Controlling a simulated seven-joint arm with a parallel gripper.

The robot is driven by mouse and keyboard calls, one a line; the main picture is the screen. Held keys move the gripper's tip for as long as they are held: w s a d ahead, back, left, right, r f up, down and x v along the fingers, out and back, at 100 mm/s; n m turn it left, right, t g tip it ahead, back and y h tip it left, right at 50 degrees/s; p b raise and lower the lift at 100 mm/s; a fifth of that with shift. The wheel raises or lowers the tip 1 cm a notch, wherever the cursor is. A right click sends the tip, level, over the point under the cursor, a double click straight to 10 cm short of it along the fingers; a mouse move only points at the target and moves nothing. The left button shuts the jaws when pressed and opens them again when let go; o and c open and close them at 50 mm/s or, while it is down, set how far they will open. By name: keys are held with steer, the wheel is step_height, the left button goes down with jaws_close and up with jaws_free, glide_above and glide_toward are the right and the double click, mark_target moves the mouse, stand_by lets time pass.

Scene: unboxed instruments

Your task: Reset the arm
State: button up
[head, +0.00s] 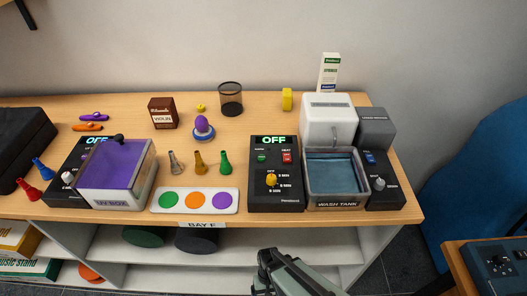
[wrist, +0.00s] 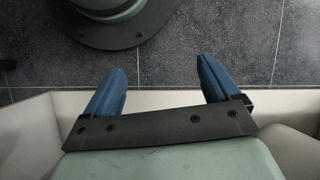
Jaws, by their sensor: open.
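My gripper shows in the wrist view (wrist: 160,85) with its two blue fingers spread apart and nothing between them. It points down over the dark tiled floor. In the head view part of my arm (head: 290,275) shows at the bottom centre, in front of the bench (head: 262,218) and below its top. The fingertips cannot be made out in the head view. The arm is apart from everything on the bench top.
On the bench stand a control box (head: 275,202), a wash tank (head: 337,203), a purple-filled tray (head: 113,197) and a card with coloured dots (head: 195,201). Shelves (head: 320,250) lie below the bench front. A blue chair (head: 490,170) is at right.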

steer(key=s+d+r+m, duration=0.1)
steer(key=s+d, duration=0.1)
steer(key=d, duration=0.5)
steer(key=s+d+r+m+g, duration=0.1)
steer(key=s+d, duration=0.1)
steer(key=d, duration=0.6)
steer(key=shift+d+r+g, duration=0.25)
steer(key=shift+g, duration=0.05)
